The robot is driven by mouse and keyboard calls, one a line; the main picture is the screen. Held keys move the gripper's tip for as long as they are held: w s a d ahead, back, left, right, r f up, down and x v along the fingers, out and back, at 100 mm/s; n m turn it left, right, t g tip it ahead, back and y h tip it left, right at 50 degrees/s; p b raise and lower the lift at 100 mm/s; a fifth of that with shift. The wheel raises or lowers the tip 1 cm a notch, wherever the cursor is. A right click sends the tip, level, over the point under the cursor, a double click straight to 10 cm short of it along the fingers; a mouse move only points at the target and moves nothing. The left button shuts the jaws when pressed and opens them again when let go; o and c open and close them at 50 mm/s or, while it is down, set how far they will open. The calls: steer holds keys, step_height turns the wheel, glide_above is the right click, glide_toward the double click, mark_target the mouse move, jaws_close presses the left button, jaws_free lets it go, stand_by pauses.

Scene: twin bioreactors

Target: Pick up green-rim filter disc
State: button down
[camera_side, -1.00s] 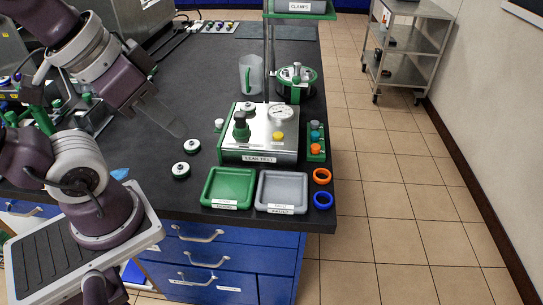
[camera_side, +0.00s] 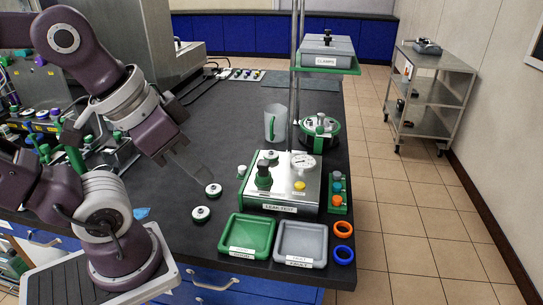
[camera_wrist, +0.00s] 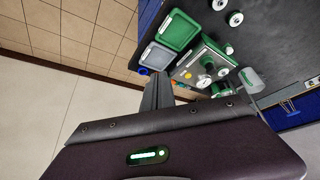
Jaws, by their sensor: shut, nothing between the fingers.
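Two small white filter discs with dark rims lie on the black bench left of the leak tester. One disc (camera_side: 213,190) is farther back and the other disc (camera_side: 200,214) is nearer the front. The rims look dark or greenish, but I cannot tell which is the green one. Both also show at the top of the wrist view, one disc (camera_wrist: 235,19) beside the other (camera_wrist: 219,4). My gripper (camera_side: 207,178) is shut and empty. In the side view its tips appear just behind the farther disc; their height is unclear. The shut fingers (camera_wrist: 159,78) also show in the wrist view.
A green tray (camera_side: 228,252) and a grey tray (camera_side: 276,256) sit at the front edge. The leak tester (camera_side: 295,196) stands behind them. Orange (camera_side: 344,229) and blue (camera_side: 343,254) rings lie at the right. A clear jug (camera_side: 275,124) stands farther back.

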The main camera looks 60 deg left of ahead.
stand_by(0.4)
steer(key=c, duration=0.8)
jaws_free()
steer(key=shift+o, duration=0.2)
